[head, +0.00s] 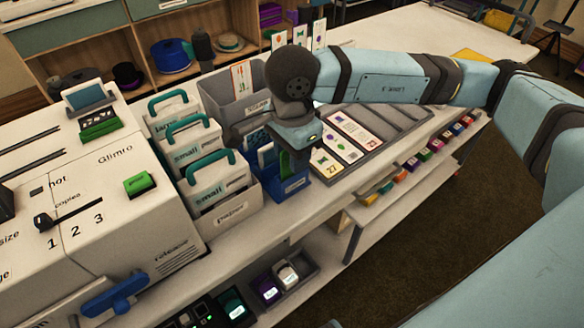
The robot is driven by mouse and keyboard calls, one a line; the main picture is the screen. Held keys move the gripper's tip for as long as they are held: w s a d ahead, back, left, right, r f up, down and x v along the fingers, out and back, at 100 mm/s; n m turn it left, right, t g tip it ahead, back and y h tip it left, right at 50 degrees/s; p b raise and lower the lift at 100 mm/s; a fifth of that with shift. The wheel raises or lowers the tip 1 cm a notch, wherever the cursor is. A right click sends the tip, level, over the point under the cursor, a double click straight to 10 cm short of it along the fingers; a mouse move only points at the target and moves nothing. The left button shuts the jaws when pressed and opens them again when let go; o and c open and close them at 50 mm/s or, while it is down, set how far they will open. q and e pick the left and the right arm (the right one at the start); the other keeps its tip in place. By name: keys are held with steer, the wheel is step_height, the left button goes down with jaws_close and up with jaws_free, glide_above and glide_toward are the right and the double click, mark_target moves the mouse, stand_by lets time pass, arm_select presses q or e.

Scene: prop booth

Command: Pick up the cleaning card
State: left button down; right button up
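My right arm comes in from the right, and its gripper (299,160) points down over a small blue holder (291,186) on the counter. The fingers are dark and partly hidden behind the holder's rim and the wrist, so I cannot tell whether they are open, shut or touching a card. A blue-and-white card (265,155) stands upright in the holder, just left of the gripper. The holder's label is too small to read, so I cannot be sure this is the cleaning card. My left gripper is not in view.
Left of the holder, a grey bin (236,212) holds paper packs with teal handles. A large white machine (120,215) fills the left. A grey sloped tray (372,136) with cards lies to the right. Shelves with hats stand behind.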

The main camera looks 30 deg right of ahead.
steer(key=shift+f, duration=0.35)
jaws_close()
steer(key=shift+r, duration=0.15)
step_height(320, 180, up, 20)
steer(key=p, duration=0.2)
stand_by(0.5)
